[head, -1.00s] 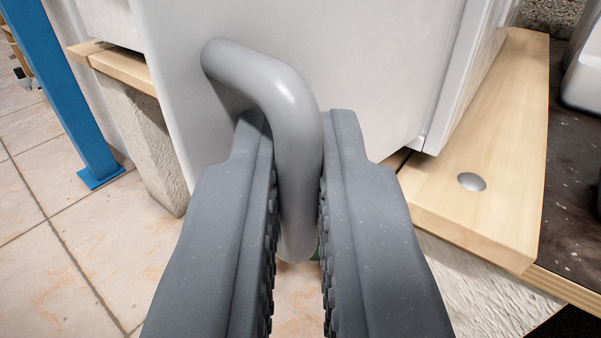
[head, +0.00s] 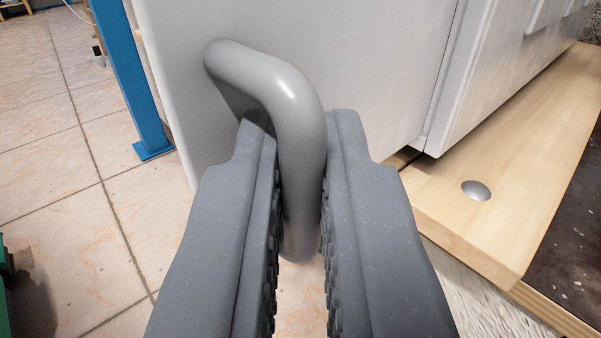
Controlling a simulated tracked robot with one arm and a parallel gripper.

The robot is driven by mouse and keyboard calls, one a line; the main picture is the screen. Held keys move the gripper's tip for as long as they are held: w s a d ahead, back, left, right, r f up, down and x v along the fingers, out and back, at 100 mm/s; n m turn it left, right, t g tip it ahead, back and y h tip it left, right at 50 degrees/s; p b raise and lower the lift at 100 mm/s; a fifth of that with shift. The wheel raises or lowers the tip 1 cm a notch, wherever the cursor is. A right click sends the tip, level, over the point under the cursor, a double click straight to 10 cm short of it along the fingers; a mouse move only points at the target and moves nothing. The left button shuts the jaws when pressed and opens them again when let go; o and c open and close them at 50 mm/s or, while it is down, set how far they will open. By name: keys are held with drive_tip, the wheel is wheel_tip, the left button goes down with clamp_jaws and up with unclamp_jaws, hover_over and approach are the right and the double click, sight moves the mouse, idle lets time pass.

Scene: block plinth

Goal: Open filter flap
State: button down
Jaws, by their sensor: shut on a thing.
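The filter flap (head: 375,75) is a light grey-white panel that fills the upper middle of the head view. Its grey bent bar handle (head: 285,95) sticks out toward me. My gripper (head: 300,190) is shut on the handle, one ribbed finger on each side of it. The flap's right edge meets the white housing (head: 485,70) beside a narrow seam. The flap stands out at an angle from the housing. The handle's lower end shows between the fingers. What lies behind the flap is hidden.
A wooden board (head: 500,180) with a round metal plug (head: 476,190) lies under the housing at the right. A blue post (head: 130,80) stands on the tiled floor (head: 60,130) at the left. A green thing (head: 4,290) shows at the left edge.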

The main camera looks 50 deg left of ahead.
drive_tip(key=shift+w+a+r, duration=0.15)
drive_tip(key=shift+w+r, duration=0.15)
drive_tip(key=shift+w, duration=0.05)
drive_tip(key=c, duration=1.5)
unclamp_jaws()
drive_tip(key=shift+f, duration=0.1)
drive_tip(key=shift+s, duration=0.15)
